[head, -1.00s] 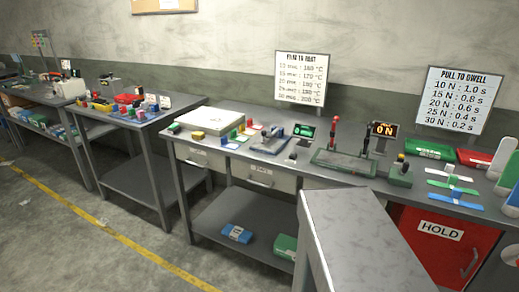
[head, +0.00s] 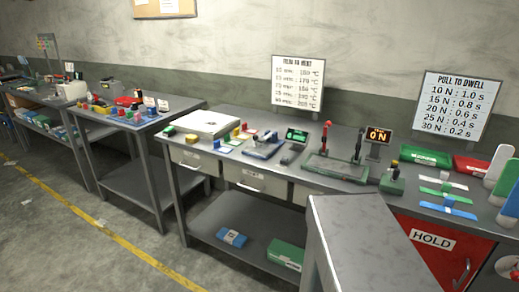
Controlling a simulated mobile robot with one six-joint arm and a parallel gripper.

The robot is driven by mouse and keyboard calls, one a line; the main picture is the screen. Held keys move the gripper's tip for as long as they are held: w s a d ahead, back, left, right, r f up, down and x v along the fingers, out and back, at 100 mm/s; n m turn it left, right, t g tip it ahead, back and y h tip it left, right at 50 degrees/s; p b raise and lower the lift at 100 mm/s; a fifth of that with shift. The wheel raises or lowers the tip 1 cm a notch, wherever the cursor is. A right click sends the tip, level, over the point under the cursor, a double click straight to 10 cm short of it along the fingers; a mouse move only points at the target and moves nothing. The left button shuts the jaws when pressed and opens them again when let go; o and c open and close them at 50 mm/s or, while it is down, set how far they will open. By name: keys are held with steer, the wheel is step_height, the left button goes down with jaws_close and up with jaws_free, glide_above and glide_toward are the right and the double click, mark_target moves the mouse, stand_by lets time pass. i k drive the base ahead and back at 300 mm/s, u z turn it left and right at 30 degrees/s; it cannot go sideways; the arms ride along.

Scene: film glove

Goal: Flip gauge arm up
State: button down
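On the long grey bench stands a fixture with a dark green base (head: 337,169) and two upright levers. The left lever (head: 326,137) is red on top and black below; the right one (head: 359,147) is dark and stands upright. A display reading "0 N" (head: 378,135) stands just behind at the right. A small green block with a short knobbed stem (head: 393,180) sits to its right. I cannot tell which part is the gauge arm. My gripper is not in view.
A grey slab-like shape fills the lower middle and hides the bench front. The bench also holds a white plate (head: 208,124), a green display (head: 296,135), a green tray (head: 426,156) and a red tray (head: 472,165). Grey floor (head: 60,245) is open at the left.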

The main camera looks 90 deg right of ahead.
mark_target(261, 141)
steer(key=u, duration=0.05)
steer(key=k, duration=1.35)
steer(key=z, duration=0.5)
steer(key=i, duration=1)
steer(key=z, duration=0.05)
